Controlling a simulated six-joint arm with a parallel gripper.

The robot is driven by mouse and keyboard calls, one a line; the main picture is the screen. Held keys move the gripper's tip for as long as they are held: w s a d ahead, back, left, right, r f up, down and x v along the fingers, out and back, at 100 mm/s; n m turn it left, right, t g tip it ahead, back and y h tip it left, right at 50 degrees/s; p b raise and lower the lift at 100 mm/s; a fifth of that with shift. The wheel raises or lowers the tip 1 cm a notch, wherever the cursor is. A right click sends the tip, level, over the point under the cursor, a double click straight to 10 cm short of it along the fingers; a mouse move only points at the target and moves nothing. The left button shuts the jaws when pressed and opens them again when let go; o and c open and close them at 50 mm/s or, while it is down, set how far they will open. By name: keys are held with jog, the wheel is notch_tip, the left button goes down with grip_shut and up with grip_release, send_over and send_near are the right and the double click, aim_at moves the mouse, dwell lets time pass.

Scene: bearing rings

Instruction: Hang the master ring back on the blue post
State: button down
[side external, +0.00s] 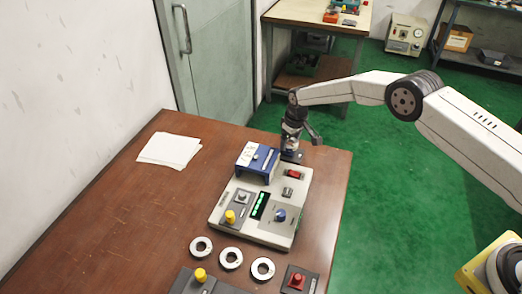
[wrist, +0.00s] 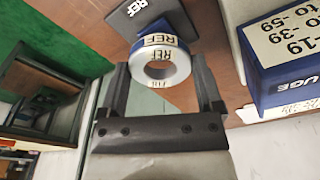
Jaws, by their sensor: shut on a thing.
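The master ring (wrist: 160,48), pale with REF labels, sits between the two fingers of my gripper (wrist: 162,85) in the wrist view. My gripper is shut on it. A blue post (wrist: 182,16) shows just behind the ring, on a dark base plate marked REF (wrist: 125,12). I cannot tell whether the ring is around the post or only in front of it. In the side view my gripper (side external: 291,148) is over the dark base plate (side external: 298,156) at the table's back edge. The ring and post are hidden or too small there.
A blue gauge box (side external: 257,160) stands close beside my gripper, also in the wrist view (wrist: 285,50). A grey control panel (side external: 260,208) lies in front. Several loose rings (side external: 231,258) lie nearer the camera. Paper (side external: 169,150) lies left; the wooden table (side external: 130,220) there is clear.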

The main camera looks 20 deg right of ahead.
jog(key=shift+f, duration=1.3)
dwell(1.6)
grip_release()
jog(key=shift+r, duration=3.75)
jog(key=shift+r, duration=0.1)
